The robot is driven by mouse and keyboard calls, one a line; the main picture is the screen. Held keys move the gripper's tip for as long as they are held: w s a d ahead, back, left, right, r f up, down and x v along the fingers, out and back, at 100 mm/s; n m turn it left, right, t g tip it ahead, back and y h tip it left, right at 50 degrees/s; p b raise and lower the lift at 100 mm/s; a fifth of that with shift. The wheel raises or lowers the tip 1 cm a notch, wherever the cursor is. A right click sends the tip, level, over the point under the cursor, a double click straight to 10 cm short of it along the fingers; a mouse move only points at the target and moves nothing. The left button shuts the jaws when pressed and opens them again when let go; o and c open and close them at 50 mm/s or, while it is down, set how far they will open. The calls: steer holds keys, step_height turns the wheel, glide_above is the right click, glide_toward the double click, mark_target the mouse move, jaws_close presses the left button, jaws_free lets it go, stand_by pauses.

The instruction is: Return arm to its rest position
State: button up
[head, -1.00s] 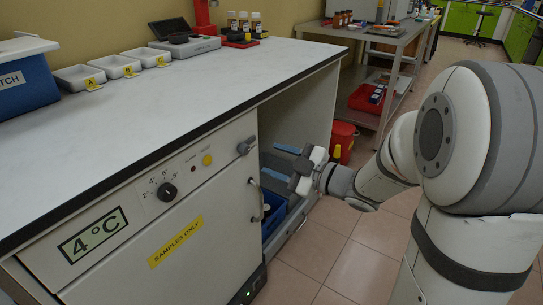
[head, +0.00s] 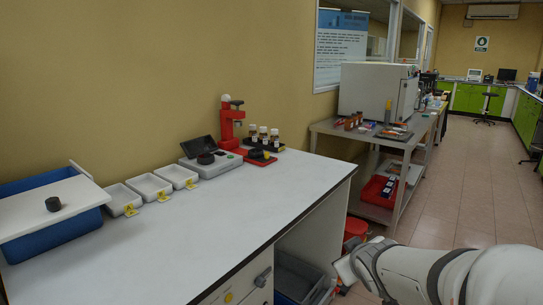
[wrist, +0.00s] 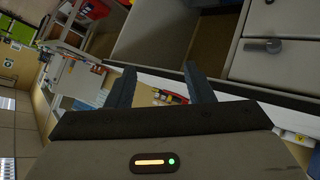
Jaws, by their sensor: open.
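My gripper (wrist: 156,88) shows in the wrist view with its two dark fingers apart and nothing between them. In the head view only my white arm shows at the lower right, beside the bench's open end; the fingers cannot be made out there. The white-topped bench (head: 215,225) runs along the wall. Its open compartment holds a dark grey bin (head: 298,278). In the wrist view the bench's grey cabinet front with a dark handle (wrist: 262,46) is at the upper right, tilted.
On the bench stand a blue box with a white lid (head: 55,215), several white trays (head: 149,186), a grey device (head: 209,160), a red stand (head: 229,122) and brown bottles (head: 263,135). A steel cart (head: 385,148) with a red bin stands beyond.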

steer(key=s+a+r+m+g+p, duration=0.1)
steer(key=s+r+g+p, duration=0.3)
steer(key=s, duration=0.5)
steer(key=s+a+r+m+g+y+p, duration=0.1)
steer(key=s+r+m+g+p, duration=0.3)
steer(key=s, duration=0.5)
step_height(320, 180, up, 2)
steer(key=a+p, duration=0.1)
steer(key=p, duration=0.2)
steer(key=shift+a+r, duration=0.15)
steer(key=shift+a, duration=0.1)
